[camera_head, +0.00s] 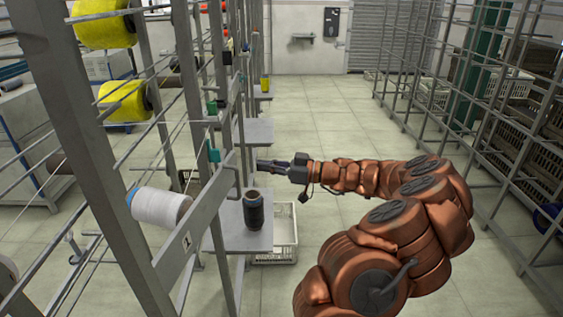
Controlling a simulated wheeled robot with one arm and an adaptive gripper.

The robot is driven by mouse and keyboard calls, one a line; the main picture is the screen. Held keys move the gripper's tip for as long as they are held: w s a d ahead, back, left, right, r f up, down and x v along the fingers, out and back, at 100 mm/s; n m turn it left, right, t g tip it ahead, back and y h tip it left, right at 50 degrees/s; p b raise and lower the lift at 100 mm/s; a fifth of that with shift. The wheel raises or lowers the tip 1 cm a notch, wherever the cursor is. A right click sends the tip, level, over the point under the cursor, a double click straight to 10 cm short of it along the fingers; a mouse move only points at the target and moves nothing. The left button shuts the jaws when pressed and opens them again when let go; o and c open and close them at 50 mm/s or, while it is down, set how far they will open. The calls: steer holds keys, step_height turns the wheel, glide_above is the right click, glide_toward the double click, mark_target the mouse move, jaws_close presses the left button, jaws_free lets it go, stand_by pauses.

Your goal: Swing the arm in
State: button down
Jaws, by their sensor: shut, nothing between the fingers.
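My arm reaches from the lower right toward the left in the head view. My gripper (268,165) points left at the grey rack frame (185,232). It is shut and empty, and its tips look close to the frame's upright, though I cannot tell whether they touch. A dark bobbin (253,210) stands upright on a small grey shelf (232,238), nearer to me than the gripper. A white bobbin (160,207) lies sideways on a peg of the rack.
Yellow bobbins (124,102) hang at the rack's upper left. A white crate (285,232) sits on the floor beside the shelf. Another metal rack (480,90) with crates lines the right side. The aisle floor (325,105) between is clear.

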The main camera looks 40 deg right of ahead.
steer(key=p+x, duration=0.2)
steer(key=x, duration=0.3)
steer(key=shift+w+a, duration=0.25)
steer(key=shift+w, duration=0.1)
